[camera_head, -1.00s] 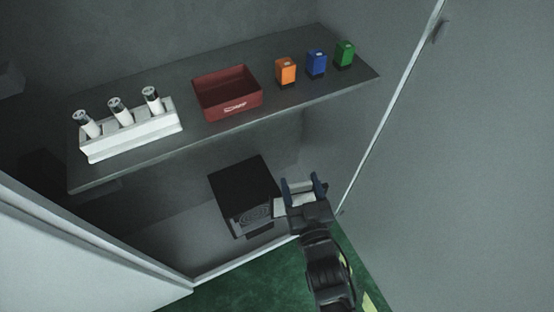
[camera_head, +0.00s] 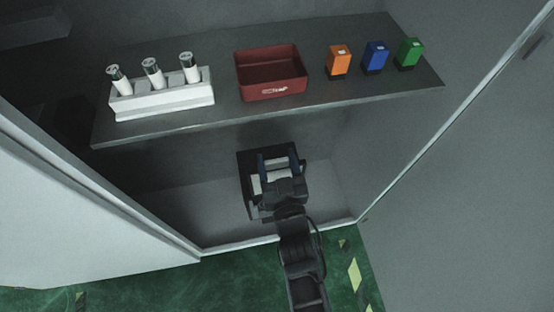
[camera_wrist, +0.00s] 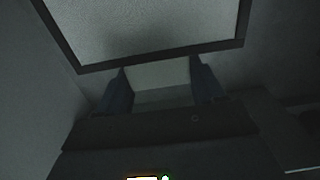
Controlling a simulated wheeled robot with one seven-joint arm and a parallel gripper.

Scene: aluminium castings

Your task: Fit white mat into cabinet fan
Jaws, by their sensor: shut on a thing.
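The cabinet fan, a black box (camera_head: 245,163), stands on the cabinet floor below the shelf. My gripper (camera_head: 279,162), with blue fingers, is in front of it and covers much of its front. The gripper is shut on the white mat, a pale flat piece (camera_wrist: 158,75) between its fingers in the wrist view. White also shows left of the gripper in the head view. Beyond the fingertips, the wrist view shows a pale speckled panel in a dark frame. I cannot tell whether the mat touches the fan.
On the shelf (camera_head: 220,125) above are a white rack (camera_head: 165,100) with three cylinders, a red bin (camera_head: 272,90), and orange (camera_head: 339,60), blue (camera_head: 375,56) and green (camera_head: 409,52) blocks. The cabinet floor right of the fan is clear.

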